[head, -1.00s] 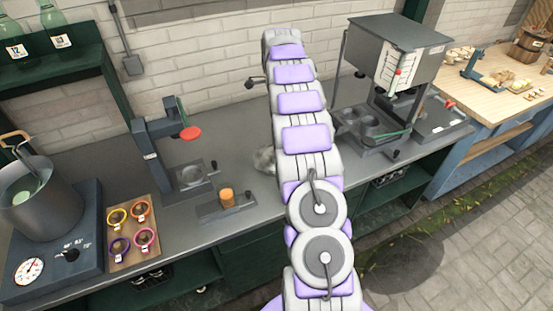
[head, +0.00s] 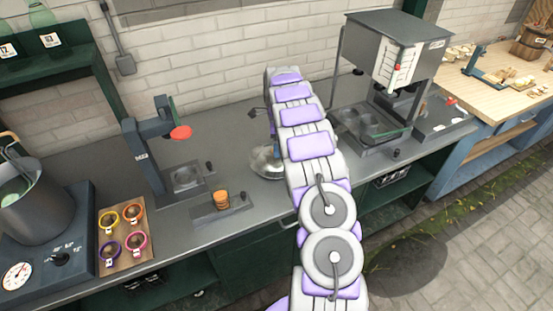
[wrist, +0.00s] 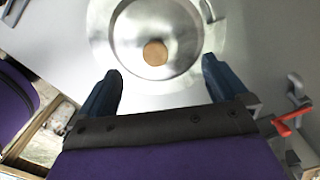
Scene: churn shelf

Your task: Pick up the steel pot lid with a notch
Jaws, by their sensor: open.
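The steel pot lid (wrist: 124,45) shows in the wrist view as a shiny round dome with a flat rim and a round wooden knob (wrist: 155,52). In the head view the lid (head: 265,163) lies on the grey counter, partly hidden behind my arm. My gripper (wrist: 162,72) is open and empty. In the wrist view its two dark blue fingers stand apart at the lid's near side, with the knob ahead between them. I cannot tell the height gap to the lid.
A press stand with a red knob (head: 181,132) and a small block with an orange cylinder (head: 221,200) stand left of the lid. A large grey machine (head: 398,48) stands to the right. The brick wall (head: 205,60) closes the back. Bare counter (head: 225,125) lies behind the lid.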

